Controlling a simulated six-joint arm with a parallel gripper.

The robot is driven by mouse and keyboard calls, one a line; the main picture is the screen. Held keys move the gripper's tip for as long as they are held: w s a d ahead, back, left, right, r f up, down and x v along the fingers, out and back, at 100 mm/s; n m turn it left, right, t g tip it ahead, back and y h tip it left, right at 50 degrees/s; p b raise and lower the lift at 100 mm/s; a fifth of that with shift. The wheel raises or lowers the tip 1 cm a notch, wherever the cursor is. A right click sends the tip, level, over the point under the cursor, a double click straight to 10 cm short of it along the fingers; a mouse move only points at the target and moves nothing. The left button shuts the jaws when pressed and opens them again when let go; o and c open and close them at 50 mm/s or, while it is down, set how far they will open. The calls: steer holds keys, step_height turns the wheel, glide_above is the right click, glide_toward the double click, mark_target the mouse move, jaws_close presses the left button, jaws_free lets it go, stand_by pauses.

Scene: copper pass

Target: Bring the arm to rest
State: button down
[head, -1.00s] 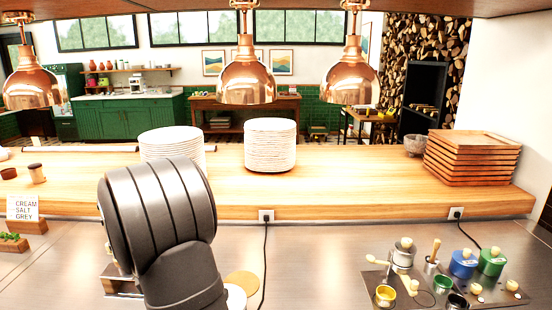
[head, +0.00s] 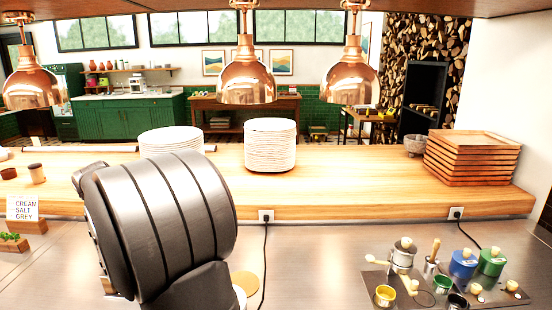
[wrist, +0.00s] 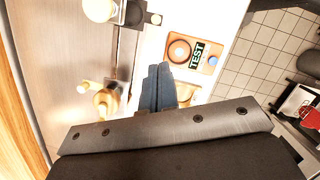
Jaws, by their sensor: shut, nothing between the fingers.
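My gripper (wrist: 158,88) shows in the wrist view with its two dark fingers together and nothing between them. It points over the edge of the steel counter (wrist: 75,50), close to a white surface that carries a board with a "TEST" label (wrist: 198,55). In the head view my dark grey arm stands large at the lower left, in front of the counter (head: 320,265), and hides the gripper.
A white plate stack (head: 270,146) and wooden trays (head: 470,158) stand on the wooden shelf (head: 350,188). Pots and a blue canister (head: 463,264) are at the right. Copper lamps (head: 247,80) hang above. Bare steel lies right of my arm.

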steer(key=x, duration=1.6)
steer(key=shift+d+f, duration=0.2)
steer(key=a, duration=0.8)
steer(key=shift+w+a, duration=0.1)
steer(key=shift+a, duration=0.2)
steer(key=a, duration=0.1)
steer(key=s+a, duration=0.1)
steer(key=a, duration=0.1)
steer(key=s+a, duration=0.1)
steer(key=shift+a, duration=0.3)
steer(key=w+v, duration=0.1)
steer(key=v, duration=0.9)
steer(key=shift+s, duration=0.45)
steer(key=shift+d, duration=0.15)
